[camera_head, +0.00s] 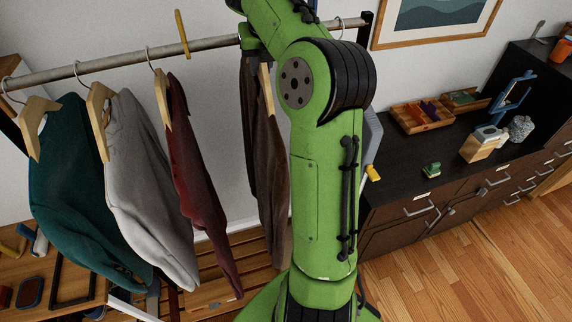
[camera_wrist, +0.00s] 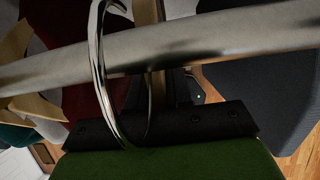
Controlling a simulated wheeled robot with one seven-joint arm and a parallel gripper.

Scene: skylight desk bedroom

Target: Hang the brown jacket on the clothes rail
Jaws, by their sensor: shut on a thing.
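The brown jacket (camera_head: 272,160) hangs upright on a wooden hanger (camera_head: 266,90), partly hidden behind my arm in the head view. The clothes rail (camera_head: 110,62) runs across the top left; it also crosses the wrist view (camera_wrist: 220,38). In the wrist view a metal hanger hook (camera_wrist: 98,60) curves around the rail, one side in front and the other behind. My gripper (camera_wrist: 150,127) is just below the rail, shut at the lower end of this hook. The head view hides the fingertips and the grip.
Teal (camera_head: 75,190), light grey (camera_head: 145,180) and maroon (camera_head: 195,160) jackets hang left on the rail. A yellow marker (camera_head: 182,34) sits between maroon and brown. A dark dresser (camera_head: 400,190) with boxes stands right. A slatted bench (camera_head: 225,285) is below.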

